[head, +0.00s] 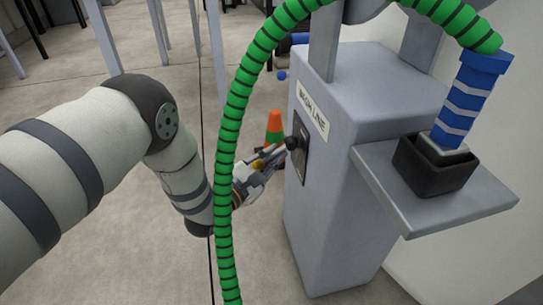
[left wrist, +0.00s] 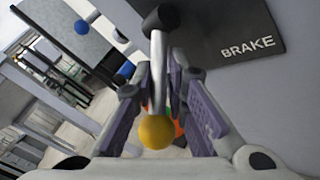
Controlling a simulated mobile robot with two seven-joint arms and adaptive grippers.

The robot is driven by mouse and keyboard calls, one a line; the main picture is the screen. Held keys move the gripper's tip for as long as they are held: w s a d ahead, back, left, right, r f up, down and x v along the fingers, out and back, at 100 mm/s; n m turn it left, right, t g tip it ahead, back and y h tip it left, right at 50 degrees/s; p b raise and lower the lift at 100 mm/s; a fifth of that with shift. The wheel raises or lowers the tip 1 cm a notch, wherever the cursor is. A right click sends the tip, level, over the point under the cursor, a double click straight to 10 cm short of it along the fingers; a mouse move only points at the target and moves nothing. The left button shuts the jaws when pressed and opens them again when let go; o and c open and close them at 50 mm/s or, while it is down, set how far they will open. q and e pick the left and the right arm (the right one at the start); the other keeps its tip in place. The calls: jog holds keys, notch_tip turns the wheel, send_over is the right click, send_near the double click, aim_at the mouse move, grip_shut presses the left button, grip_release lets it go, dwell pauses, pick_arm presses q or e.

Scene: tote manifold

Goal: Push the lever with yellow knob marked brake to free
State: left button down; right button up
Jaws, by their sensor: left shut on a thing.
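The lever (left wrist: 157,72) is a metal rod with a yellow knob (left wrist: 156,132) at its end and a black pivot at its base. It stands out from a dark plate (left wrist: 240,38) marked BRAKE. In the head view the plate (head: 301,149) is on the side of a grey cabinet. My left gripper (head: 265,160) is at the lever, its two fingers on either side of the rod and shut on it. The knob lies between the fingers, toward the palm. Any FREE marking is out of sight. My right gripper is not in view.
The grey cabinet (head: 339,207) has a label on its front edge and a side shelf (head: 457,207) with a black holder (head: 434,172) and a blue nozzle (head: 468,100). A green hose (head: 231,130) hangs in front of my left arm. An orange cone (head: 275,122) stands behind the gripper.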

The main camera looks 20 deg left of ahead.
pick_arm(q)
jog(key=shift+a, duration=0.1)
